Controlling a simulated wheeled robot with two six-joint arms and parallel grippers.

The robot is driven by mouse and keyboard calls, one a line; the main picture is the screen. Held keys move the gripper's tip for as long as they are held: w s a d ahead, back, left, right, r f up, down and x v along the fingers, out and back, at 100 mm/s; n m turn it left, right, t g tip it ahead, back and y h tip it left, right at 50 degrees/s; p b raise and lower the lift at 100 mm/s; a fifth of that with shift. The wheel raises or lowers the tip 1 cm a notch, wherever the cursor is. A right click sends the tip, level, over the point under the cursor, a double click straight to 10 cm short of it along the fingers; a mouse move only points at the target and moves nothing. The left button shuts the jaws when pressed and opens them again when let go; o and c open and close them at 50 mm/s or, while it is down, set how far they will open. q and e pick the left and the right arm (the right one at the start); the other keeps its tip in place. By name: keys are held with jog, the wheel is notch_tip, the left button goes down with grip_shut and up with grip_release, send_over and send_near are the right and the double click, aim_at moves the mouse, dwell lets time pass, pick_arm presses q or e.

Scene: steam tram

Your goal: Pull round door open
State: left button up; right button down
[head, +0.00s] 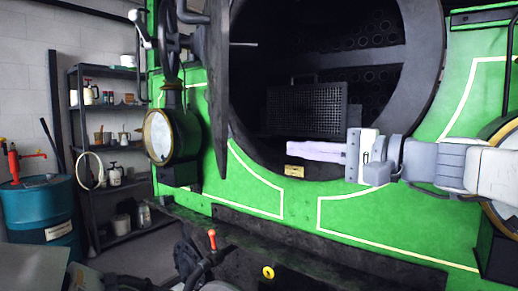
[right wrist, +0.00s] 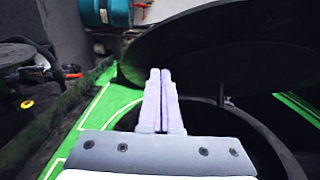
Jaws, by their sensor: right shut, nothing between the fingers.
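The round door (head: 218,95) is dark and stands swung out at the left of the round opening, seen nearly edge-on in the head view. A thin rod (head: 243,44) sticks out from it to the right. In the right wrist view the door (right wrist: 225,50) is a broad dark disc beyond my fingers. My right gripper (head: 290,149) is shut and empty, its pale lilac fingers pointing left across the lower part of the opening (head: 425,60). In the right wrist view the fingertips (right wrist: 160,72) are together; whether they touch the door is unclear. My left gripper is out of view.
Behind the opening are dark tubes and a mesh box (head: 307,108). Round lamps flank it, one at left (head: 158,136). A dark ledge (head: 330,245) with a red-tipped lever (head: 212,240) runs below. Shelves (head: 110,150) and a blue drum (head: 40,205) stand at left.

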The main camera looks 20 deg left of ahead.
jog(key=a+p, duration=0.4)
jog(key=a, duration=0.7)
jog(key=shift+w+a, duration=0.15)
jog(key=shift+w, duration=0.2)
jog(key=shift+f, duration=0.1)
